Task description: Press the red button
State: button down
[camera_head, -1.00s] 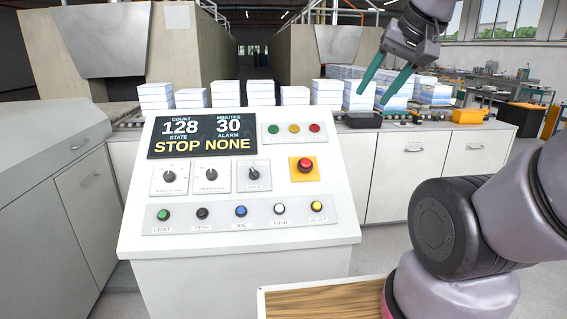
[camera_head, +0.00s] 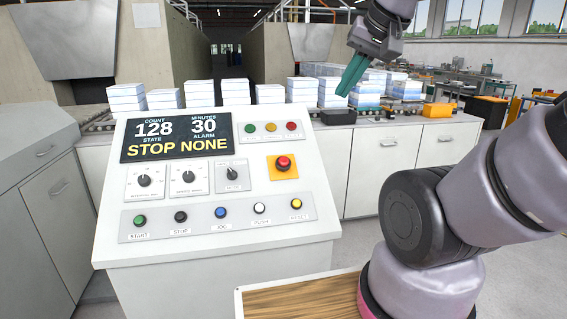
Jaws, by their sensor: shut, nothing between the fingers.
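The red button (camera_head: 284,163) is a round mushroom knob on a yellow square plate (camera_head: 291,173), at the right of the white control panel (camera_head: 200,254). It is fully visible. My gripper (camera_head: 346,92) is up and to the right of the button, in the air in front of the conveyor. Its green fingers are together with nothing between them. It does not touch the panel. A smaller red lamp (camera_head: 291,126) sits in the light row above the button.
The panel display (camera_head: 176,137) reads STOP NONE. Dials and a row of coloured buttons (camera_head: 221,212) lie lower on the panel. White stacks (camera_head: 233,92) stand on the conveyor behind. A black tray (camera_head: 338,117) and an orange bin (camera_head: 437,110) sit at the right.

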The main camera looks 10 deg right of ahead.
aim_at(284, 161)
jog(key=k+j, duration=0.1)
jog(key=j, duration=0.35)
jog(key=k+j, duration=0.1)
jog(key=j, duration=0.35)
jog(key=k+j, duration=0.1)
jog(key=j, duration=0.35)
jog(key=z, duration=0.05)
